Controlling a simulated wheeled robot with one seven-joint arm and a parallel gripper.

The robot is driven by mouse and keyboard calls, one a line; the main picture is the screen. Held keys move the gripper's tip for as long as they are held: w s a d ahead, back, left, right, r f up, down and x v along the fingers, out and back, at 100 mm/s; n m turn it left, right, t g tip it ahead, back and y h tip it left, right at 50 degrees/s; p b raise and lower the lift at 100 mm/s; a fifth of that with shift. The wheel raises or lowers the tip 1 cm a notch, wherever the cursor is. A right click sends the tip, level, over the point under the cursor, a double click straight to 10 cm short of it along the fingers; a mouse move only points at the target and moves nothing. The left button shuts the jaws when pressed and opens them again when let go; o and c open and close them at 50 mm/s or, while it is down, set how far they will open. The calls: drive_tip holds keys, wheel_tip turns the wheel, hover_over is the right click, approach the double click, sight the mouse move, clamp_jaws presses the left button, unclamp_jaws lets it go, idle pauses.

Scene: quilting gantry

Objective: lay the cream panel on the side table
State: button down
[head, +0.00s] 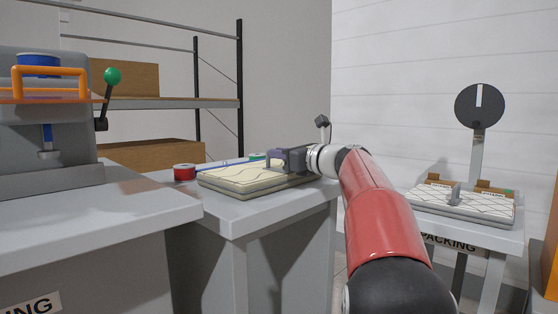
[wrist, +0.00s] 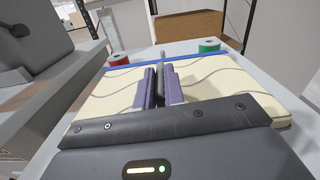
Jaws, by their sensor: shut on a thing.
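The cream panel (head: 235,177), with wavy stitch lines and a grey base, is over the grey side table (head: 235,215) in the middle of the head view. It looks level and at or very near the tabletop; I cannot tell whether it touches. In the wrist view, the panel (wrist: 210,80) spreads beneath and beyond my gripper. My gripper (head: 285,160) is at the panel's right part in the head view. Its purple fingers (wrist: 158,85) are shut on a grey upright piece at the panel's middle, mostly hidden between them.
A red spool (head: 184,172) and a green spool (head: 257,157) stand behind the panel, near a blue strip (wrist: 150,63). A press-like machine (head: 45,130) is at left. A white-patterned panel (head: 460,203) lies on the packing table (head: 505,238) at right. Shelving (head: 170,103) stands behind.

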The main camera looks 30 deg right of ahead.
drive_tip(key=c, duration=1.5)
unclamp_jaws()
drive_tip(key=v, duration=1.2)
drive_tip(key=shift+b, duration=0.4)
